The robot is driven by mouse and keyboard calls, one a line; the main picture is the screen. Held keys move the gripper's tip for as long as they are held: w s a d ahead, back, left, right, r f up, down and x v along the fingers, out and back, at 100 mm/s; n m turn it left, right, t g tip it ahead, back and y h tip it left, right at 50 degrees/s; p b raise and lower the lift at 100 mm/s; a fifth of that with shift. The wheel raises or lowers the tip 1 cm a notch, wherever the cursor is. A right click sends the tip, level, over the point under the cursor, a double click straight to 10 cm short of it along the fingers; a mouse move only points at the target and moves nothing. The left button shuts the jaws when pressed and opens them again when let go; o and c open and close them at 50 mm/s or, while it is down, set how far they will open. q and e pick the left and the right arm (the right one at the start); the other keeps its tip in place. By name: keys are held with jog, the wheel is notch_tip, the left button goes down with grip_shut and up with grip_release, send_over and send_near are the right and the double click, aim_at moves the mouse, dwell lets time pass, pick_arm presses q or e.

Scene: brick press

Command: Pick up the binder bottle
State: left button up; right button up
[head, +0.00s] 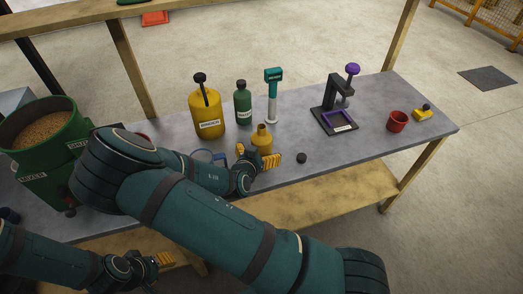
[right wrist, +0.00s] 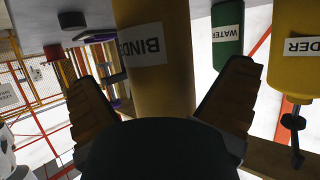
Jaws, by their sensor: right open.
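The binder bottle (head: 262,138) is a small yellow-brown bottle with a narrow neck, upright near the front edge of the grey table. In the right wrist view the bottle (right wrist: 155,70), with a BINDER label, stands between the two fingers. My right gripper (head: 258,160) is open around the bottle's lower part, with a finger on each side; I see gaps and no firm contact. My left gripper (head: 164,260) is low at the lower left, in front of the table and away from the bottle; its jaw opening is unclear.
Behind the bottle stand a yellow canister (head: 208,112), a green WATER bottle (head: 243,104) and a teal-topped tool (head: 272,95). A small black cap-like piece (head: 301,158) lies to the right.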

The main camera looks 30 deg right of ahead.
aim_at(261, 128)
jog(key=x, duration=0.2)
jog(key=shift+w+d+f, duration=0.15)
jog(key=shift+d, duration=0.05)
jog(key=c, duration=1.3)
jog(key=shift+r, duration=0.2)
jog(key=shift+r+p, duration=0.7)
jog(key=shift+r, duration=4.05)
jog(key=shift+r, duration=0.1)
